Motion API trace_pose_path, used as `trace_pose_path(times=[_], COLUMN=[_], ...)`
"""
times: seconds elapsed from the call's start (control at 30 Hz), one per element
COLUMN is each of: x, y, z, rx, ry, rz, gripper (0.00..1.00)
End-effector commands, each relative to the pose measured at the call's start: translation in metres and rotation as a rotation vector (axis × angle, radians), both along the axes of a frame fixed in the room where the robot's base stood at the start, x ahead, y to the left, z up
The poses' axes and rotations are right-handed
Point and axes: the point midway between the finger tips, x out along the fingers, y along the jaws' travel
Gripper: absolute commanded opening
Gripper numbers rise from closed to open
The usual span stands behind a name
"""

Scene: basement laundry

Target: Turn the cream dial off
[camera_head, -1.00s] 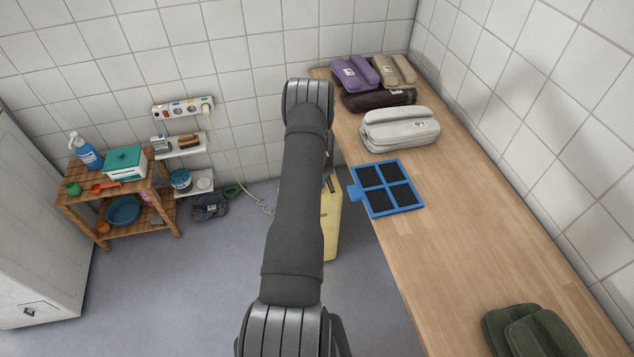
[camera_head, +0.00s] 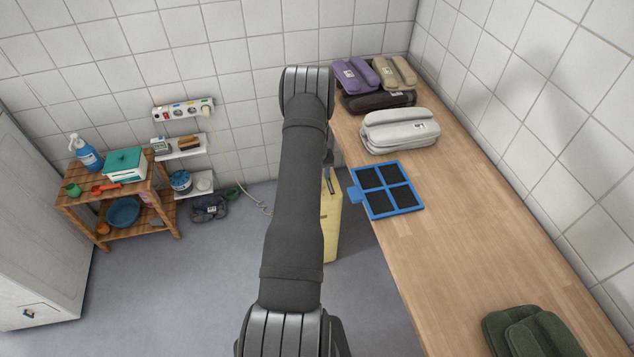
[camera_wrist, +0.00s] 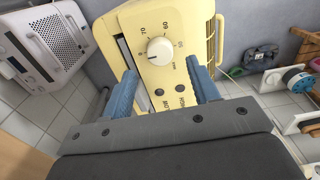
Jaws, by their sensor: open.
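The cream dial (camera_wrist: 160,51) is a round, pale knob on the top panel of a yellow appliance (camera_wrist: 188,17), with 50, 60 and 70 printed around it. I cannot read its pointer for certain. My gripper (camera_wrist: 163,82) is open in the wrist view, its blue fingers to the left and right of the panel, below the dial in the picture and apart from it. Two small dark buttons are on the panel between the fingers. In the head view the yellow appliance (camera_head: 331,222) stands on the floor, partly hidden behind my arm; my gripper is hidden there.
A wooden counter (camera_head: 470,240) runs along the right, with a blue-framed filter (camera_head: 386,190) and folded pouches. A wooden shelf (camera_head: 110,215) stands left. A power strip (camera_head: 183,110) is on the wall. A white appliance (camera_wrist: 40,45) is left in the wrist view.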

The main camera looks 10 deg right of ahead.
Motion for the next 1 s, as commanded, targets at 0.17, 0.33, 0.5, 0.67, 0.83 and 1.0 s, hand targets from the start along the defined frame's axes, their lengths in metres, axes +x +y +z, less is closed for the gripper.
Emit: trace_pose_path(times=[0.17, 0.33, 0.5, 0.67, 0.83, 1.0], x=[0.000, 0.000, 0.000, 0.000, -0.001, -0.001], y=[0.000, 0.000, 0.000, 0.000, 0.000, 0.000], z=[0.043, 0.080, 0.110, 0.124, 0.128, 0.128], rx=[-0.001, -0.001, -0.001, 0.000, 0.000, 0.000], ry=[-0.003, -0.003, -0.002, -0.001, 0.001, 0.001], rz=[0.000, 0.000, 0.000, 0.001, 0.001, 0.000], gripper=[0.55, 0.55, 0.55, 0.55, 0.55, 0.55])
